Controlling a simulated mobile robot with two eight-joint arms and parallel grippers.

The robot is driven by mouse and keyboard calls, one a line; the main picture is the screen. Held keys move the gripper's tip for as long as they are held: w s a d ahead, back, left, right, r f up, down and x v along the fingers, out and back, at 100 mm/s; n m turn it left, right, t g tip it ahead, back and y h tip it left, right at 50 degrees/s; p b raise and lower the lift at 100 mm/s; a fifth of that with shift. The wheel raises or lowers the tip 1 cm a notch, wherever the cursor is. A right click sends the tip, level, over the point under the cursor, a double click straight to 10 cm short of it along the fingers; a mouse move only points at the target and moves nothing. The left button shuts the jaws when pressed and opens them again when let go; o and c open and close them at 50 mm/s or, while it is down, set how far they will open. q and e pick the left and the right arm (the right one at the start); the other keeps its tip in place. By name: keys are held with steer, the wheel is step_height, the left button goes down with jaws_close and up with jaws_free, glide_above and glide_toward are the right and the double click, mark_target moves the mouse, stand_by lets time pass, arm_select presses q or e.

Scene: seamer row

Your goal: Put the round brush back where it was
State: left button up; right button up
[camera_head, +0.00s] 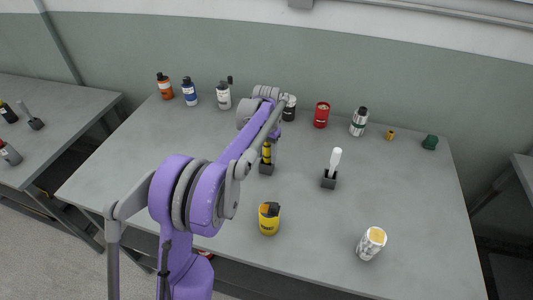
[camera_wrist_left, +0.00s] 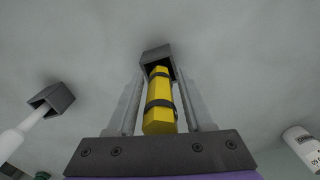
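A yellow hexagonal handle with black bands (camera_head: 267,153) stands in a small dark square holder (camera_head: 266,169) on the table. It also shows in the left wrist view (camera_wrist_left: 159,97), with its end in the holder's mouth (camera_wrist_left: 155,53). A white-handled tool (camera_head: 335,160) stands in a similar holder (camera_head: 328,182) to the right. I cannot tell which tool is the round brush, as both working ends are hidden. My left gripper (camera_wrist_left: 161,80) has its fingers on both sides of the yellow handle, with visible gaps. My right gripper is not in view.
A yellow container (camera_head: 269,220) and a white can with an orange top (camera_head: 371,243) stand near the front edge. Bottles, a red can (camera_head: 321,115) and a green item (camera_head: 430,142) line the back. The table's right middle is clear.

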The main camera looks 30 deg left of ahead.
mark_target(272, 209)
arm_select(q)
steer(key=shift+o, duration=0.4)
step_height(272, 209, up, 12)
steer(key=shift+r+p, duration=0.1)
steer(key=shift+p, duration=0.35)
steer(key=shift+s+d+r, duration=0.15)
steer(key=shift+s+d, duration=0.05)
steer(key=shift+d, duration=0.05)
steer(key=s+d+f+t, duration=0.1)
steer(key=s+d, duration=0.3)
steer(key=s, duration=0.3)
steer(key=s+d+f+t, duration=0.2)
steer(key=s+d, duration=0.2)
steer(key=s, duration=0.2)
steer(key=s+d+f+t, duration=0.1)
steer(key=s+d+f, duration=0.1)
steer(key=s+d, duration=0.2)
steer(key=shift+s+d+f, duration=0.1)
steer(key=shift+s+d, duration=0.05)
steer(key=shift+s, duration=0.8)
steer(key=shift+s+d+f, duration=0.1)
steer(key=shift+s+d, duration=0.05)
steer(key=shift+s, duration=0.75)
steer(key=s+d+f+t, duration=0.1)
steer(key=s+d+f, duration=0.1)
steer(key=s+f, duration=0.3)
steer(key=shift+s+t, duration=0.4)
steer(key=shift+s, duration=0.1)
